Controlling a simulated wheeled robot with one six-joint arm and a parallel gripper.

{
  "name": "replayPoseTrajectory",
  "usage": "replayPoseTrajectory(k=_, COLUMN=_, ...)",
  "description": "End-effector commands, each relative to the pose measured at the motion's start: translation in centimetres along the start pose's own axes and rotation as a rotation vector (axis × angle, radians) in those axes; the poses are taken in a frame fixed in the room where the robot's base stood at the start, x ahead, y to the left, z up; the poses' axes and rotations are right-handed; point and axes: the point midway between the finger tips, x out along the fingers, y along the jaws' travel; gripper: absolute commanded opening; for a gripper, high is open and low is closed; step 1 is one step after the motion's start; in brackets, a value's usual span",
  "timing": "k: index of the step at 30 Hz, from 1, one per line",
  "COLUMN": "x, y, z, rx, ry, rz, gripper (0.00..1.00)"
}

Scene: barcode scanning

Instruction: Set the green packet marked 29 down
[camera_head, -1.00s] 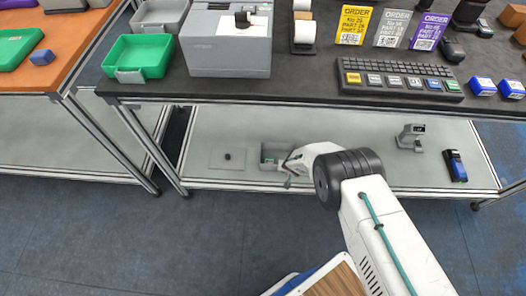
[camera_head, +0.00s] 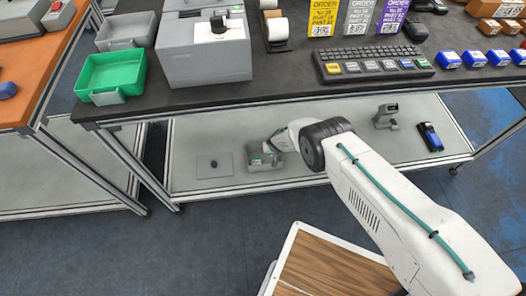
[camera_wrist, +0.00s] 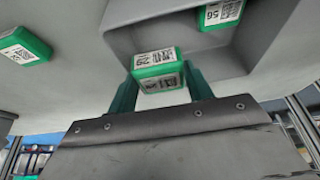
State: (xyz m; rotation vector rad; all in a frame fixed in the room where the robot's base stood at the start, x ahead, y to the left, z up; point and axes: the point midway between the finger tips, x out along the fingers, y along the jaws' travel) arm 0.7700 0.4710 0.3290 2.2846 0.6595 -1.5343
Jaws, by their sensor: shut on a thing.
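The green packet marked 29 (camera_wrist: 155,60) is between the two green fingers of my gripper (camera_wrist: 160,74) in the wrist view. My gripper is shut on it, with white code labels facing the camera. The packet is at the near edge of a grey open bin (camera_wrist: 150,30); I cannot tell whether it touches it. Another green packet, marked 56 (camera_wrist: 221,14), lies inside the bin. In the head view the bin (camera_head: 265,161) stands on the lower shelf, and my gripper (camera_head: 276,146) reaches to it; the held packet is hard to make out there.
A third green packet (camera_wrist: 24,45) lies outside the bin at left in the wrist view. A grey plate with a black knob (camera_head: 214,165) lies left of the bin. The dark tabletop (camera_head: 290,78) overhangs the shelf. A grey scanner (camera_head: 386,117) and a blue-black device (camera_head: 430,137) stand right.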

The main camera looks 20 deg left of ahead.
Motion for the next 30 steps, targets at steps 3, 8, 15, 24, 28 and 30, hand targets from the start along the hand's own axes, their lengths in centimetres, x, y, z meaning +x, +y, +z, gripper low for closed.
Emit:
replayPoseTrajectory(k=3, x=0.6, y=0.7, z=0.1, rx=0.007, ry=0.004, rz=0.002, gripper=0.24)
replayPoseTrajectory(k=8, x=0.6, y=0.9, z=0.1, rx=0.009, ry=0.004, rz=0.003, gripper=0.24)
replayPoseTrajectory(k=15, x=1.1, y=1.1, z=0.3, rx=0.012, ry=0.004, rz=0.003, gripper=0.24)
replayPoseTrajectory(k=24, x=1.8, y=1.1, z=0.5, rx=0.012, ry=0.005, rz=0.003, gripper=0.24)
replayPoseTrajectory(k=28, x=1.7, y=1.1, z=0.6, rx=0.012, ry=0.004, rz=0.003, gripper=0.60)
replayPoseTrajectory(k=30, x=1.7, y=1.1, z=0.6, rx=0.012, ry=0.004, rz=0.004, gripper=0.60)
